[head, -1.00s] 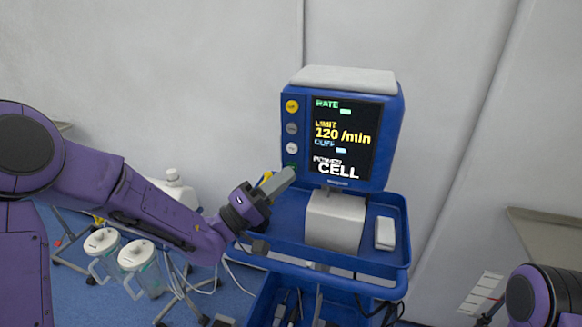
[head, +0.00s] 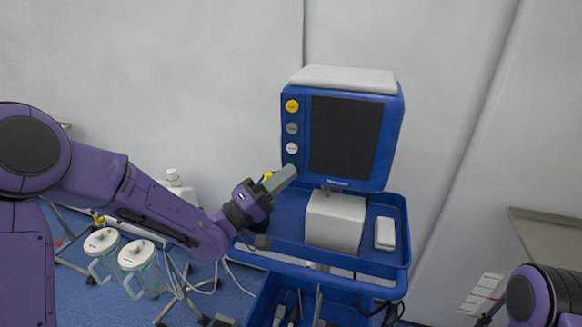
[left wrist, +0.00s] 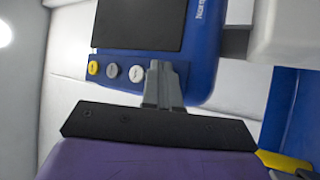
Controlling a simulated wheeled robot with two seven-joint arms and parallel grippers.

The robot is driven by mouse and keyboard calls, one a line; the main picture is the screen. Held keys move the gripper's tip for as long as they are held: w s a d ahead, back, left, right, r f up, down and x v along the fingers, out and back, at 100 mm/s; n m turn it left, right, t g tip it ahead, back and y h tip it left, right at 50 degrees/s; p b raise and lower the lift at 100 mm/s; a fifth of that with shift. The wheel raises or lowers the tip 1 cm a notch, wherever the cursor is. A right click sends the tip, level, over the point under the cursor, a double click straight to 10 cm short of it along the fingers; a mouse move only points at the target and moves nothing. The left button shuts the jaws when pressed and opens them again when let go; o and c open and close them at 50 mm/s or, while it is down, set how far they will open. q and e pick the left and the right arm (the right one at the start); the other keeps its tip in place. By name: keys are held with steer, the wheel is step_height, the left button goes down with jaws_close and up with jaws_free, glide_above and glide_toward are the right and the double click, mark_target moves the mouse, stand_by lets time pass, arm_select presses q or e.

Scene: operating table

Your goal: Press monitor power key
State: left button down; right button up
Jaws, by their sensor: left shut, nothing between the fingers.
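The blue monitor (head: 393,140) stands on a blue cart, and its screen (head: 345,136) is dark. Down its left side run a yellow key (head: 292,106), a grey key (head: 291,128) and a white key (head: 291,149). The lowest key spot is hidden behind the tip of my left gripper (head: 290,171). This gripper is shut and empty, its fingertips at the lower left corner of the monitor front. In the left wrist view the closed fingers (left wrist: 162,85) reach the panel beside the white key (left wrist: 137,73). I cannot tell whether they touch. My right gripper is out of view.
The cart's tray (head: 390,262) holds a white block (head: 335,220) and a small white box (head: 385,233). Clear canisters (head: 140,262) stand at the lower left. A metal surface (head: 550,235) is at the right. Pale walls stand behind.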

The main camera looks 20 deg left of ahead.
arm_select(q)
steer(key=shift+s, duration=0.6)
steer(key=s, duration=0.6)
steer(key=shift+a, duration=0.1)
